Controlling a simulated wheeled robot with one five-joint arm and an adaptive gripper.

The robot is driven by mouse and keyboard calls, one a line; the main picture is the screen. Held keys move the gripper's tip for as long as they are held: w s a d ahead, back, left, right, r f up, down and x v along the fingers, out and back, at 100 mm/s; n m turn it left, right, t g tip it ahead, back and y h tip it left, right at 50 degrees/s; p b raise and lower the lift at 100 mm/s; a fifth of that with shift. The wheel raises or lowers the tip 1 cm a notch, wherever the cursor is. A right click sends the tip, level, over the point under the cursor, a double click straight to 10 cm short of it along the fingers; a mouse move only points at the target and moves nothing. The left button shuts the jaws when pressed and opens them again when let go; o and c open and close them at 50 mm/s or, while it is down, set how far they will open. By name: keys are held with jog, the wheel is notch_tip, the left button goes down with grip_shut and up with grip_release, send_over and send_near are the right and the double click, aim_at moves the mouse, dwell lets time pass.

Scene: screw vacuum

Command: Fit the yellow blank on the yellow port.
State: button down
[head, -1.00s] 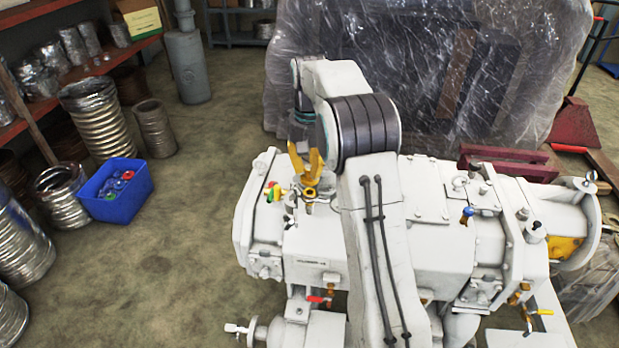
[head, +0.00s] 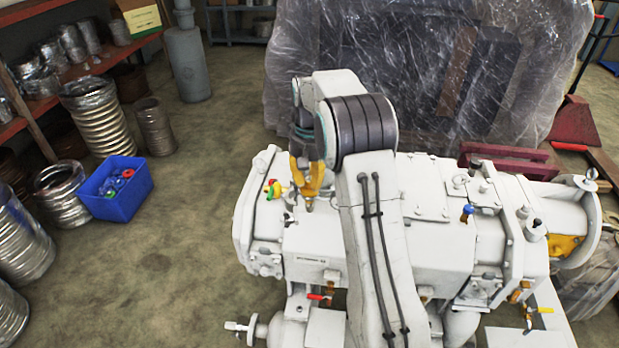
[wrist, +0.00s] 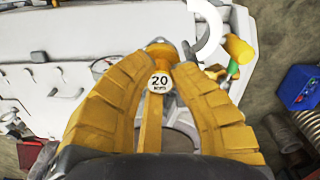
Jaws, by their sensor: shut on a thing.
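My gripper (head: 308,190) has yellow fingers and points down at the top of the left end of the pale machine (head: 435,245). In the wrist view the gripper (wrist: 166,60) is shut on the yellow blank (wrist: 161,47), whose rounded end shows between the fingertips. A yellow bar and a white disc marked 20 mm (wrist: 159,82) show between the fingers. In the head view the fingers hide the blank. A small metal fitting shows just under the fingertips. I cannot pick out the yellow port, nor tell whether the blank touches it.
Red, green and yellow pieces (head: 272,189) sit on the machine just left of my gripper. A blue-topped fitting (head: 467,213) stands further right. A blue bin (head: 116,190) with coloured parts stands on the floor at left. Bare floor lies between the bin and machine.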

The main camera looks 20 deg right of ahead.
aim_at(310, 179)
jog(key=shift+f, duration=0.15)
jog(key=c, duration=1.2)
grip_release()
notch_tip(310, 179, up, 12)
jog(key=p, duration=0.2)
jog(key=s+a+r+n+t, duration=0.1)
jog(key=s+a+r, duration=0.3)
jog(key=s+r, duration=0.2)
jog(key=s+a+f+n+t, duration=0.1)
jog(key=s+a+f, duration=0.1)
jog(key=s, duration=0.6)
jog(key=s+a+f+n+t, duration=0.1)
jog(key=s+a+f, duration=0.1)
jog(key=s, duration=0.6)
jog(key=s+a+f+t, duration=0.1)
jog(key=s+a+f, duration=0.1)
jog(key=s, duration=0.6)
jog(key=shift+s+a+f+n+t, duration=0.15)
jog(key=shift+a+f+n+t, duration=0.2)
jog(key=shift+a+n, duration=0.1)
